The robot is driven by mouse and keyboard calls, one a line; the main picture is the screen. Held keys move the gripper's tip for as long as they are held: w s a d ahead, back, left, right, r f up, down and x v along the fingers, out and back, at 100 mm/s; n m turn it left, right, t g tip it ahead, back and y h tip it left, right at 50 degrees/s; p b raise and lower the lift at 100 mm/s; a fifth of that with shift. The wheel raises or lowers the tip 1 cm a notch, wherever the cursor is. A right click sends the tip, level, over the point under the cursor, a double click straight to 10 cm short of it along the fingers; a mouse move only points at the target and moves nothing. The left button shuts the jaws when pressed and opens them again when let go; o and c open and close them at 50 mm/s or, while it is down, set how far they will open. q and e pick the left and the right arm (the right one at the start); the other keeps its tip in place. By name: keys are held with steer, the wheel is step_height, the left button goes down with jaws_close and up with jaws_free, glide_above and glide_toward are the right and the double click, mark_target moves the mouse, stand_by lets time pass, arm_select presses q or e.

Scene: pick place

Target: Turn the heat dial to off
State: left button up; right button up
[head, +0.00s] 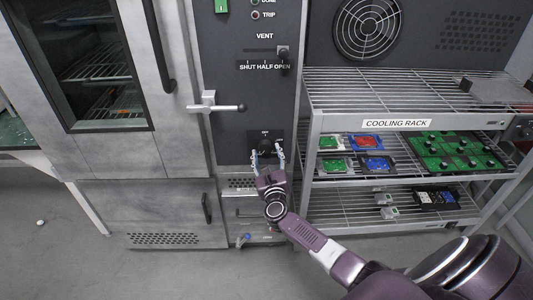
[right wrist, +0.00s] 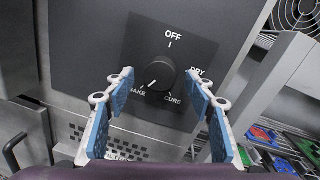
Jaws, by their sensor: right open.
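The heat dial (right wrist: 161,74) is a round black knob on a dark plate in the right wrist view. OFF is marked above it, DRY to its right, CURE at lower right and BAKE at lower left. Its white pointer line faces lower left, toward BAKE. In the head view the dial (head: 265,144) sits low on the dark control panel. My right gripper (head: 266,154) is open in front of it, with its blue-padded fingers (right wrist: 160,92) on either side of the knob's lower part. I cannot tell whether they touch it. My left gripper is not in view.
A lever handle (head: 217,107) sticks out above and left of the dial. A vent slider (head: 282,52) is higher up the panel. The oven door (head: 160,140) is at left. A cooling rack (head: 397,124) with circuit boards stands close on the right.

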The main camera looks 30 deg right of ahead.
steer(key=shift+w+d, duration=0.2)
steer(key=shift+w, duration=0.2)
steer(key=c, duration=1.2)
steer(key=shift+o, duration=0.2)
